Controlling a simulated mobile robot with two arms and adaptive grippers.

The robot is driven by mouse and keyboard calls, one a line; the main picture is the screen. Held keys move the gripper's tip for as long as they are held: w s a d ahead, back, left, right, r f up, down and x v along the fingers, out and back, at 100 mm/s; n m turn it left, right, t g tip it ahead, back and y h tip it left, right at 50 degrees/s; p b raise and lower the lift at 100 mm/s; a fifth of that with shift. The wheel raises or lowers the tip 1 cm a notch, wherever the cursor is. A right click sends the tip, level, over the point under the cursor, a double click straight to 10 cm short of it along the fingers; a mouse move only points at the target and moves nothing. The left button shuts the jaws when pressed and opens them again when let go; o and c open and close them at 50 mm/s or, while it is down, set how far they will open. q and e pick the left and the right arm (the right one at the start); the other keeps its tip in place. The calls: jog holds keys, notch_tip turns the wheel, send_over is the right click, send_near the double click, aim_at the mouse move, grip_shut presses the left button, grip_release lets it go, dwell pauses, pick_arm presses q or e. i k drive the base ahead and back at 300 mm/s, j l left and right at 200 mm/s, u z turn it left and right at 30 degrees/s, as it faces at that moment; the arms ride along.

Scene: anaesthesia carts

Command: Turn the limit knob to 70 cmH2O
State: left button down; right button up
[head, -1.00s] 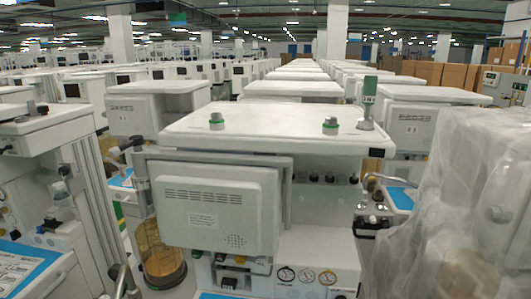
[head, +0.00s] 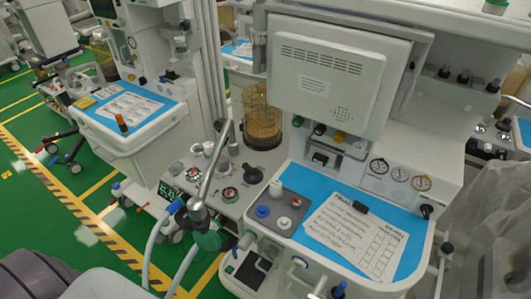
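The anaesthesia cart (head: 405,285) stands at the right of centre in the head view. Its left side panel (head: 205,178) carries two round dials with red and green marks, one left (head: 176,167) and one nearer (head: 229,194), and a black knob (head: 253,175). A grey block (head: 278,205) on the blue worktop carries a blue knob (head: 262,211) and small white knobs with red (head: 284,222). I cannot tell which of these is the limit knob, and no scale value is legible. Neither gripper is in view.
A grey monitor housing (head: 335,75) overhangs the worktop. A metal pole with pale hoses (head: 205,195) rises in front of the side panel. A printed sheet (head: 355,235) lies on the blue mat. Plastic wrapping is at right.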

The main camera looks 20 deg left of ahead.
aim_at(222, 165)
jog(key=i+j+u, duration=0.25)
jog(key=j, duration=0.25)
jog(key=i+j+u, duration=0.2)
jog(key=i+j, duration=0.2)
